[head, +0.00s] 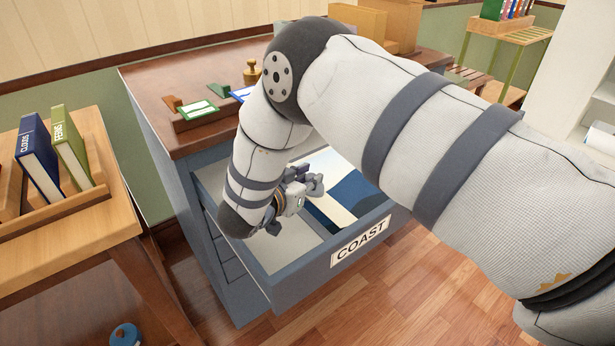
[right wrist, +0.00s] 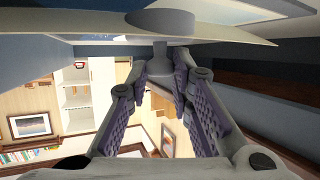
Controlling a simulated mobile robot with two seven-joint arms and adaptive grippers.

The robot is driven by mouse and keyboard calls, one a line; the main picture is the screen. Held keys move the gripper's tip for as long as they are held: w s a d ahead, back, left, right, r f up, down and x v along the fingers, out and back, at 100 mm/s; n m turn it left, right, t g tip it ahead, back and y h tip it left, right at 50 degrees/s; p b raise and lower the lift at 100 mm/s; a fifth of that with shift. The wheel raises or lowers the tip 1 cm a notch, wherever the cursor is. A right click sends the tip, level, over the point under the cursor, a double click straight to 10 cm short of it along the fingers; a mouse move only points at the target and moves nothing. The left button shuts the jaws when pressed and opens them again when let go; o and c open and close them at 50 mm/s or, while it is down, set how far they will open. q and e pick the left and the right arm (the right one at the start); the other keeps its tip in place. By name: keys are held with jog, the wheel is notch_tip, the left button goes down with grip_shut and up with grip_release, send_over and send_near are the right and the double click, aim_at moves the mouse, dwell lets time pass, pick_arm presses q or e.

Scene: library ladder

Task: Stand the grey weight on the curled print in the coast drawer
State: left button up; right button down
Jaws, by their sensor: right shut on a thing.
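The coast drawer (head: 290,285), labelled COAST, is pulled out of the grey-blue cabinet. The print (head: 350,192), cream and blue, lies in it, partly hidden by my right arm. In the right wrist view the print (right wrist: 250,30) shows as a pale sheet with a curved edge. My right gripper (head: 308,185) is low inside the drawer, over the print's left part. In the wrist view its fingers (right wrist: 163,80) are shut on the knob of the grey weight (right wrist: 162,22). The weight's round base is against or very near the print; contact is unclear. My left gripper is out of view.
A brass weight (head: 251,73) and small card holders (head: 197,110) stand on the wooden cabinet top. A side table (head: 75,235) with upright books (head: 38,160) is at left. Floor in front of the drawer is clear.

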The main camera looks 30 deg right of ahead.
jog(key=shift+f, duration=0.55)
jog(key=c, duration=1.3)
grip_release()
jog(key=shift+c, duration=0.2)
jog(key=shift+r, duration=0.1)
